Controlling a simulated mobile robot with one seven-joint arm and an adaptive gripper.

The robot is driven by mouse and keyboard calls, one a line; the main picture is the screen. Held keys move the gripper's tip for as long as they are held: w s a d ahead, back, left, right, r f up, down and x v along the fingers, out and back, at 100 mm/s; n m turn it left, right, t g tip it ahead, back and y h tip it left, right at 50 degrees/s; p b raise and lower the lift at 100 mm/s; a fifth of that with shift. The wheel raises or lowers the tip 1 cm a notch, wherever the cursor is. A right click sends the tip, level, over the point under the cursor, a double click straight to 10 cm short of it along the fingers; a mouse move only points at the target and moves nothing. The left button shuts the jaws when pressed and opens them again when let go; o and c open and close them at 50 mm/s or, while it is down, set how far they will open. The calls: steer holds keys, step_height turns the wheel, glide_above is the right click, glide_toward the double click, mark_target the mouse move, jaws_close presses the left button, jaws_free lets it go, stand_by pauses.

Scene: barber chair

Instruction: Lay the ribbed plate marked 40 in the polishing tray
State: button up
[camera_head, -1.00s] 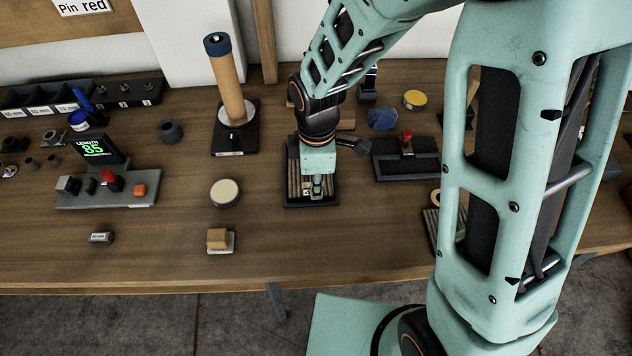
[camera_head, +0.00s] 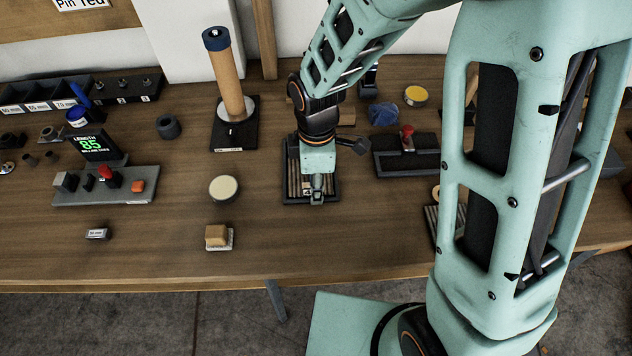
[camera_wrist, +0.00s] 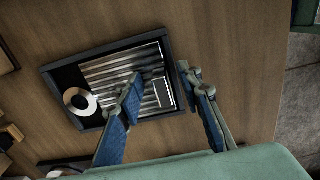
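The ribbed metal plate (camera_wrist: 118,75) lies inside the dark-rimmed tray (camera_wrist: 101,49). Its pale label (camera_wrist: 161,92) is unreadable in the wrist view; a partly hidden "4" shows on the plate (camera_head: 294,180) in the head view. A pale ring (camera_wrist: 70,94) lies at the tray's other end. In the head view my gripper (camera_head: 317,199) is at the tray's front; my wrist hides part of the tray (camera_head: 338,193).
A black holder with a red knob (camera_head: 407,131) stands right of the tray. A round pale-topped tin (camera_head: 223,187) and a tan block (camera_head: 217,234) are to its left. Another ribbed piece (camera_head: 432,222) is partly hidden by my arm. The table in front of the tray is clear.

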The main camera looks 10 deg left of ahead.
step_height(320, 180, up, 12)
stand_by(0.7)
steer(key=shift+d, duration=0.15)
stand_by(0.4)
